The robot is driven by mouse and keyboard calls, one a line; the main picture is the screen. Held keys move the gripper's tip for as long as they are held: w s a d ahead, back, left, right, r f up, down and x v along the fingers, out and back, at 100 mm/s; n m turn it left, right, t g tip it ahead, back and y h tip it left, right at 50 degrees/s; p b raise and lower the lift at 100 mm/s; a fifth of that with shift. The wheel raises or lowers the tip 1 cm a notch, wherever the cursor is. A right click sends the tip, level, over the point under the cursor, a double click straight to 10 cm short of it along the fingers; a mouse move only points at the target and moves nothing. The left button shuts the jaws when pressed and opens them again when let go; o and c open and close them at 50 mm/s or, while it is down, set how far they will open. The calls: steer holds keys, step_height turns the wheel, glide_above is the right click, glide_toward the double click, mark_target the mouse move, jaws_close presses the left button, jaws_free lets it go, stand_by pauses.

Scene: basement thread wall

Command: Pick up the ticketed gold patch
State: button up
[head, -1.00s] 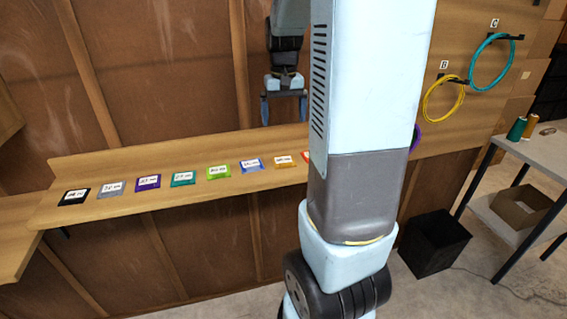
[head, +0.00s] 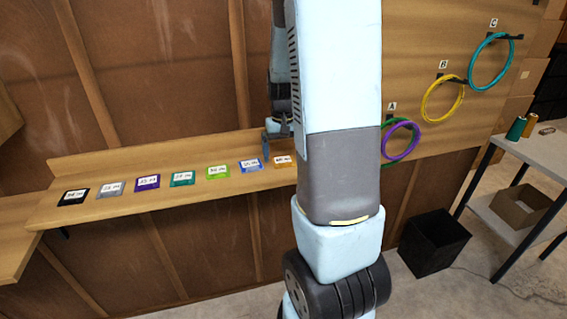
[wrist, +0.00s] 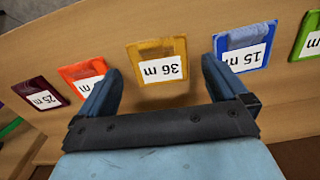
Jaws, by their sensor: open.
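The gold patch (wrist: 152,49) lies flat on the wooden shelf and bears a white ticket reading 36 m, upside down in the wrist view. In the head view the gold patch (head: 283,164) is at the right end of the visible row, partly beside my arm. My gripper (wrist: 160,67) is open and empty, with the gold patch showing between its two fingers. In the head view my gripper (head: 277,137) is low over the shelf near the gold patch, partly hidden by my arm. I cannot tell the exact height of the fingertips above it.
A blue patch (wrist: 246,37) marked 15 m and an orange patch (wrist: 75,70) lie either side, near the fingers. More ticketed patches line the shelf (head: 110,207). Cord coils (head: 443,100) hang on the wall at right. A black bin (head: 434,245) stands below.

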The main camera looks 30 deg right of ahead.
steer(key=shift+f, duration=0.6)
steer(key=shift+c, duration=0.4)
steer(key=c, duration=1)
steer(key=shift+o, duration=0.2)
